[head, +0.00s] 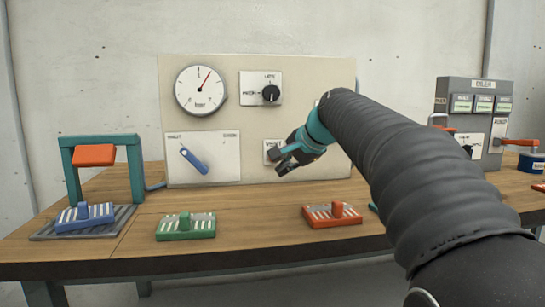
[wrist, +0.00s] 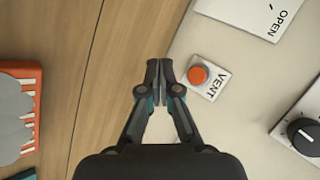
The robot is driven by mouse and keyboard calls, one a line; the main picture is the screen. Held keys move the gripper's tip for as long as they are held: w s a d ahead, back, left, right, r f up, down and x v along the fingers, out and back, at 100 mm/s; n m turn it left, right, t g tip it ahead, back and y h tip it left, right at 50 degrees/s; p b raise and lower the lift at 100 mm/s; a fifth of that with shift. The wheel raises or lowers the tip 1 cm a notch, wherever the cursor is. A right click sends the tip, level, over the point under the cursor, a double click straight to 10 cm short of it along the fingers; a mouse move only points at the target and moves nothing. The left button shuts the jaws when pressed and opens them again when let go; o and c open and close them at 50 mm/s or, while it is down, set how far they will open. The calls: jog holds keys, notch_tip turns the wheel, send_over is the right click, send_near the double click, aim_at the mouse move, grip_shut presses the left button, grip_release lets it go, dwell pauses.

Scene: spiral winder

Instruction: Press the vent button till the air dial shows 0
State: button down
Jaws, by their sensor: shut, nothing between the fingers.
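The vent button (wrist: 198,74) is a round orange-red knob on a white plate marked VENT in the wrist view. In the head view its plate (head: 268,145) is partly hidden behind my gripper (head: 283,158). In the wrist view my gripper (wrist: 160,66) is shut and empty, its tips just left of the button. I see no clear contact, and the button does not look covered. The air dial (head: 201,90), marked bar, is at the panel's upper left. Its red needle points up and slightly right, just past the top mark, away from 0.
The panel (head: 305,75) also carries a black knob (head: 271,93) and a blue lever (head: 194,160). On the wooden table (head: 130,235) stand blue (head: 85,217), green (head: 186,227) and orange (head: 332,215) blocks, a teal frame (head: 136,170) and a grey control box (head: 476,105).

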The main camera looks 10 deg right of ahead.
jog(key=w+p, duration=0.3)
jog(key=w, duration=0.4)
jog(key=shift+w+r+p, duration=0.1)
jog(key=shift+w+p, duration=0.15)
jog(key=shift+p, duration=0.15)
jog(key=shift+w, duration=0.6)
jog(key=shift+w, duration=0.1)
dwell(1.0)
jog(key=shift+w, duration=0.3)
jog(key=shift+w, duration=0.45)
dwell(2.0)
jog(key=shift+s, duration=0.2)
dwell(0.9)
jog(key=shift+s, duration=0.65)
jog(key=shift+s+b, duration=0.15)
jog(key=shift+b, duration=0.2)
